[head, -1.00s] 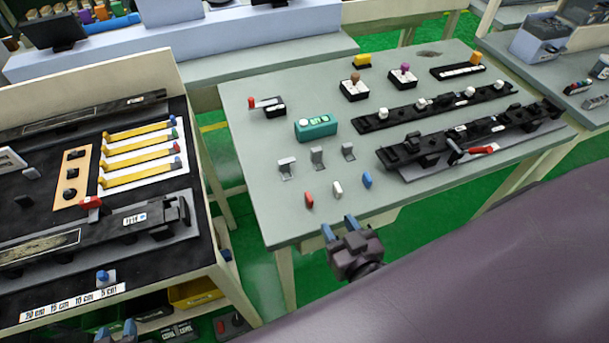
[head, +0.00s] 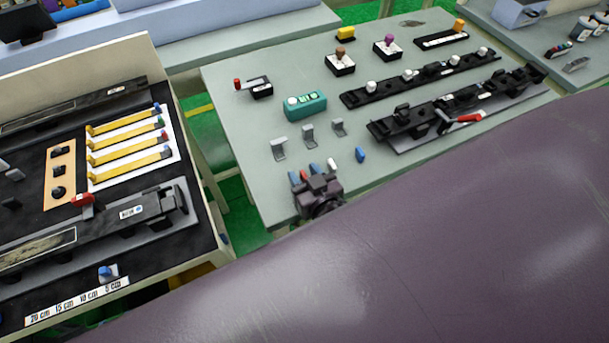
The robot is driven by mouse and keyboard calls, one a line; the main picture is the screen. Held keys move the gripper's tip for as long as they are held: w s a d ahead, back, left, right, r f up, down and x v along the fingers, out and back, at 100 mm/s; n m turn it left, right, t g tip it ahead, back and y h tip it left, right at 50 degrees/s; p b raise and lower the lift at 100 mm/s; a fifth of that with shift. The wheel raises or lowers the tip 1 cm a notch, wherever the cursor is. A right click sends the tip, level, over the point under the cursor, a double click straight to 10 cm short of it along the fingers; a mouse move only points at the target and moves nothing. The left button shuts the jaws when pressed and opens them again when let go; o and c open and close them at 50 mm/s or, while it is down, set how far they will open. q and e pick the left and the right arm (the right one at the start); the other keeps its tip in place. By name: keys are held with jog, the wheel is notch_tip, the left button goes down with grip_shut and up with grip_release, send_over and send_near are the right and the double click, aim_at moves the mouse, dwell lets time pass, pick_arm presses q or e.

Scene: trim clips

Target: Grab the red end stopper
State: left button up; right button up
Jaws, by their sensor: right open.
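The red end stopper (head: 304,176) is a small upright piece at the near edge of the grey table. My right gripper (head: 305,174) is over that edge, open. Its two blue-tipped fingers appear on either side of the red stopper in the picture. I cannot tell whether they touch it, and its lower part is hidden by the gripper. A white stopper (head: 332,165) stands just right of the right finger, and a blue stopper (head: 360,155) stands farther right. My left gripper is not in view.
Several grey metal clips (head: 308,133) stand behind the stoppers. A teal box (head: 305,105) is behind them. A black fixture with a red handle (head: 465,117) lies to the right.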

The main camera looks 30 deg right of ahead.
jog(key=shift+w+d+f, duration=0.1)
jog(key=shift+w+f, duration=0.1)
jog(key=shift+w, duration=0.85)
jog(key=shift+c, duration=0.4)
grip_shut()
